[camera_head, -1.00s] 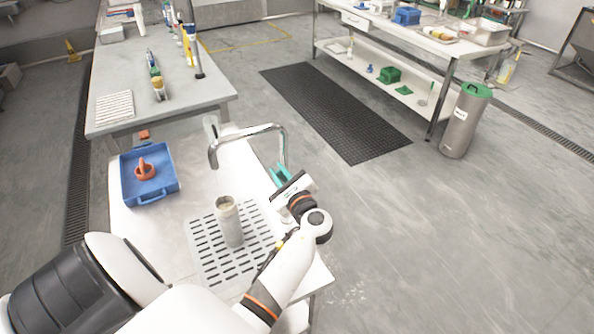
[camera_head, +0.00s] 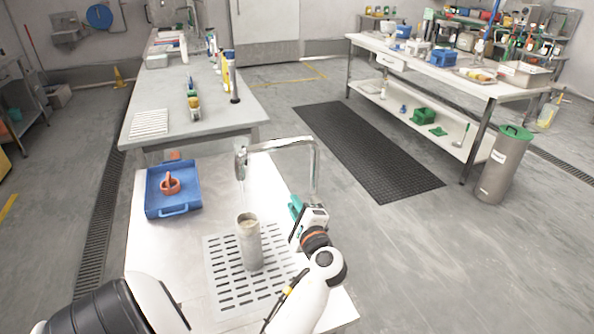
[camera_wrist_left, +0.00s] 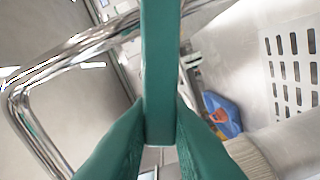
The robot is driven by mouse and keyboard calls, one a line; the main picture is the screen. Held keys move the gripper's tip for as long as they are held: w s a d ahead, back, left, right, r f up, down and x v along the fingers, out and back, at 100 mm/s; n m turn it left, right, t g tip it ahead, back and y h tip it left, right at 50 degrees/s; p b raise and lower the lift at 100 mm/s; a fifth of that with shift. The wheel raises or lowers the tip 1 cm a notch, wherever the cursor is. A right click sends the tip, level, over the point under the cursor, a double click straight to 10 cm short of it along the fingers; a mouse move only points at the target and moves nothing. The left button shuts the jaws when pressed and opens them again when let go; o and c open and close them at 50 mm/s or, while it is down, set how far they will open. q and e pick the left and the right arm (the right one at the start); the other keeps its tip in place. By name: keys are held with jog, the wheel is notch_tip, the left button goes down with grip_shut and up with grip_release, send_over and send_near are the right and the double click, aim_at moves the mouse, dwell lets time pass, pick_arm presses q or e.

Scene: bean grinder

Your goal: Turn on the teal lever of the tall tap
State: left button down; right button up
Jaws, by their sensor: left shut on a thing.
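The tall tap (camera_head: 316,165) is a chrome arch at the sink's right side, and its spout points down over the slotted drain. A faint thin pale streak shows below the spout, perhaps water. The teal lever (camera_wrist_left: 158,70) runs up the middle of the left wrist view. My left gripper (camera_head: 296,208) is at the lever beside the tap's foot. Its green fingers are shut on the lever in the wrist view. The gripper hides much of the lever in the head view. My right gripper is out of view.
A grey cylinder (camera_head: 250,245) stands upright on the slotted drain plate (camera_head: 222,283), left of my gripper. A blue tray (camera_head: 156,203) with an orange object (camera_head: 170,183) lies at the worktop's back left. A grey table (camera_head: 205,120) stands behind.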

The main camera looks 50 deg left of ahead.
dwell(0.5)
pick_arm(q)
jog(key=c, duration=1.4)
grip_release()
jog(key=shift+a, duration=0.1)
jog(key=shift+o, duration=0.2)
jog(key=shift+f, duration=0.1)
